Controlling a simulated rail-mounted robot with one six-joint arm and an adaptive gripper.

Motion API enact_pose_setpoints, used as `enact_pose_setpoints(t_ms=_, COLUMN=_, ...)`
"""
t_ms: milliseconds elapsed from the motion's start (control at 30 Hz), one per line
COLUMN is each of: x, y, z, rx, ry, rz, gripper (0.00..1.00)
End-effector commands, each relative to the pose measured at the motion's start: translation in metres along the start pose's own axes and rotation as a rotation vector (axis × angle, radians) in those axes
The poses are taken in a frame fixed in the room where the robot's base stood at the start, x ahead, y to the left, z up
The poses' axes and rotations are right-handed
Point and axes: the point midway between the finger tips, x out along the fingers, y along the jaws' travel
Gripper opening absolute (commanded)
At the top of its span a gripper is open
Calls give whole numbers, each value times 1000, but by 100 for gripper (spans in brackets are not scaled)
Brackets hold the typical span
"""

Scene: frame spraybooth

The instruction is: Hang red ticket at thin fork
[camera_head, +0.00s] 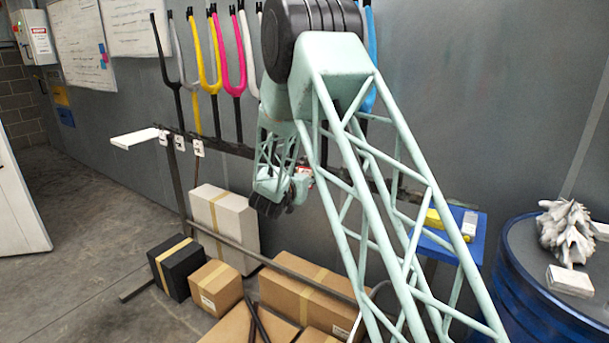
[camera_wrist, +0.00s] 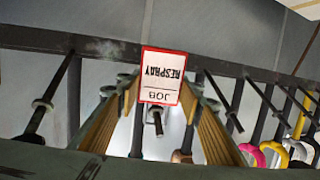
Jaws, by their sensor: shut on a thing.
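The red ticket (camera_wrist: 162,76) is a white card with a red border, reading "JOB RESPRAY" upside down in the wrist view. My gripper (camera_wrist: 158,100) is shut on it, with tan-padded fingers on either side. The ticket is in front of the dark rail, and I cannot tell if it touches anything there. In the head view my gripper (camera_head: 270,205) is low in front of the wall, below the rail. Several forks hang in a row, including a slender black fork (camera_head: 166,65) at the far left, a yellow fork (camera_head: 208,75) and a pink fork (camera_head: 233,82). I cannot tell which is the thin fork.
The dark rail (camera_head: 225,147) carries white tags (camera_head: 198,148) at its left end, near a white shelf (camera_head: 135,139). Cardboard boxes (camera_head: 216,287) stand on the floor below. A blue drum (camera_head: 540,300) is at the right. My arm hides part of the wall.

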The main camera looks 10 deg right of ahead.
Motion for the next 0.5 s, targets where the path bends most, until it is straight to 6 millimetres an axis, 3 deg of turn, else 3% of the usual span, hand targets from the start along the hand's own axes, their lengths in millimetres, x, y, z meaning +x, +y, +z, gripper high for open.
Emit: enact_pose_setpoints(t_ms=500, x=4, y=0, z=8, rx=1, ry=1, rz=0, gripper=24)
